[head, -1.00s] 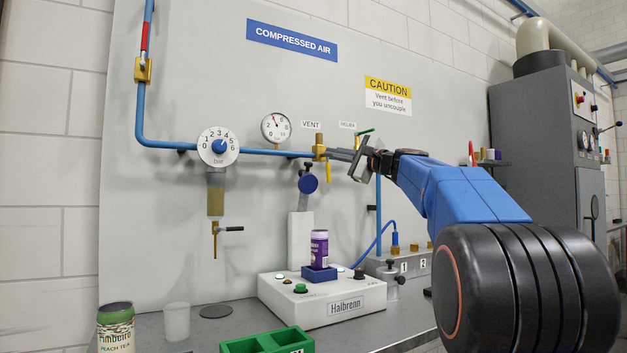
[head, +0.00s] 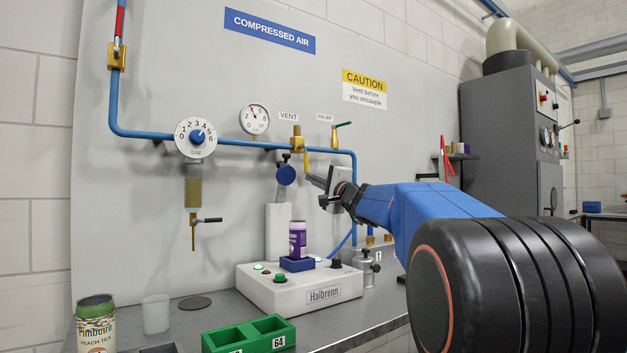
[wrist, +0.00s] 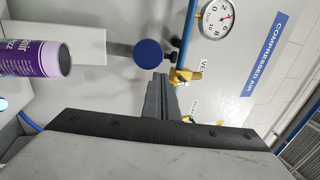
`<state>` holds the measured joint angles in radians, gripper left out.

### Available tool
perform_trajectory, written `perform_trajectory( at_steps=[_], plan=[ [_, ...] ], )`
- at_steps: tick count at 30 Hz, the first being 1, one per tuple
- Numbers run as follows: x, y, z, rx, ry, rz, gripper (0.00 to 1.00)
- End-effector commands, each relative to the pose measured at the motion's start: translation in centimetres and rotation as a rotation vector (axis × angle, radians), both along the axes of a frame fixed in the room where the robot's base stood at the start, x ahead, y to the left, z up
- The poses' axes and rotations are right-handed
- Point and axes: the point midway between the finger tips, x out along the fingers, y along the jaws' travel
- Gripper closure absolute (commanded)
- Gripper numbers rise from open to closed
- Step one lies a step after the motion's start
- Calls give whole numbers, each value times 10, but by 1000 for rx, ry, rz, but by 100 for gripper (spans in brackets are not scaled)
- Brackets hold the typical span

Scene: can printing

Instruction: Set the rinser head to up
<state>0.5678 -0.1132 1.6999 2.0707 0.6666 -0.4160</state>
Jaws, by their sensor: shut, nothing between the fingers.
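No part in view is labelled as the rinser head, and I cannot tell which part it is. A blue round head (head: 286,175) with a black knob sits above a white column (head: 279,230) on the white Haibrenn machine (head: 300,288). It also shows in the wrist view (wrist: 148,53). My gripper (head: 309,179) is shut and empty, just right of the blue head and close below the brass vent valve (head: 297,142). In the wrist view my gripper (wrist: 158,88) points between the blue head and the valve. Whether it touches either is unclear.
A purple can (head: 297,240) stands in the machine's blue holder (head: 296,264). A blue air pipe (head: 240,143) crosses the panel with a dial (head: 195,137) and a gauge (head: 254,119). A green tray (head: 248,335), a cup (head: 156,314) and a peach tea can (head: 96,325) stand in front.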

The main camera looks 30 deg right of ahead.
Motion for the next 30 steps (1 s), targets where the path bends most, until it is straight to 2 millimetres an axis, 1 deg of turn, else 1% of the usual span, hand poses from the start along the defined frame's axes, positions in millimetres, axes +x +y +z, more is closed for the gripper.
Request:
perform_trajectory(
  at_steps=[1, 6, 12, 15, 18, 21, 30],
  plan=[
    [10, 1, 2, 0, 1, 2, 100],
    [39, 2, 11, 1, 1, 2, 100],
    [72, 3, 21, 1, 0, 2, 100],
    [84, 3, 25, 2, 0, 2, 100],
    [94, 3, 27, 2, 0, 2, 100],
    [99, 4, 30, 1, -1, 1, 100],
    [103, 4, 31, 1, 0, 1, 100]
  ],
)
